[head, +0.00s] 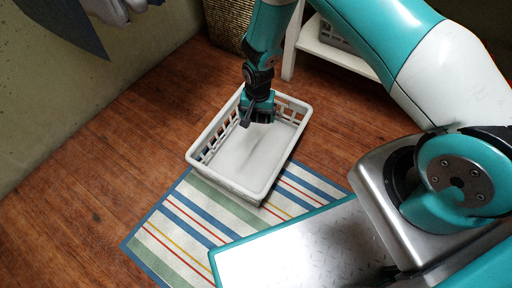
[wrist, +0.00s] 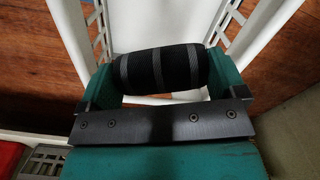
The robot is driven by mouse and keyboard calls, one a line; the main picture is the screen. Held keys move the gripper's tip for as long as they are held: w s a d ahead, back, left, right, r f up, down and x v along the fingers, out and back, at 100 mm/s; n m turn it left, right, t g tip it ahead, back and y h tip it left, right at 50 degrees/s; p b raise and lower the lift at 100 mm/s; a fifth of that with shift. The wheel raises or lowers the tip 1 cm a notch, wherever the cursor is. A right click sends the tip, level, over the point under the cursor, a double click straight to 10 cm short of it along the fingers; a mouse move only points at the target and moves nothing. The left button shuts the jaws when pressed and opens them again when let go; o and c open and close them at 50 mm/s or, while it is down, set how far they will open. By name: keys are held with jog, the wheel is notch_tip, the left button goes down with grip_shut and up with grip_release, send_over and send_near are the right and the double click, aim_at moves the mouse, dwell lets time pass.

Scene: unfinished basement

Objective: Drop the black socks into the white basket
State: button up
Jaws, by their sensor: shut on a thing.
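The white basket (head: 218,168) stands on the floor, partly on a striped rug, and looks empty inside. My gripper (head: 255,118) is over the far part of the basket in the head view. In the wrist view my gripper (wrist: 165,88) is shut on the black socks (wrist: 158,68), a rolled black bundle with grey stripes. The white basket (wrist: 258,28) lies behind the socks in that view. The socks are hard to make out in the head view, hidden by my gripper.
The striped rug (head: 172,228) lies under the near side of the basket. A woven hamper (head: 228,20) and a white shelf (head: 345,50) holding a grey basket stand at the back. Wooden floor (head: 100,150) is clear to the left. Cloth hangs at upper left.

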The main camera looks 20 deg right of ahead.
notch_tip(320, 180, down, 6)
jog(key=b, duration=0.5)
jog(key=shift+r, duration=0.15)
jog(key=o, duration=0.6)
jog(key=shift+o, duration=0.2)
notch_tip(320, 180, up, 18)
jog(key=p, duration=0.8)
jog(key=shift+f, duration=0.25)
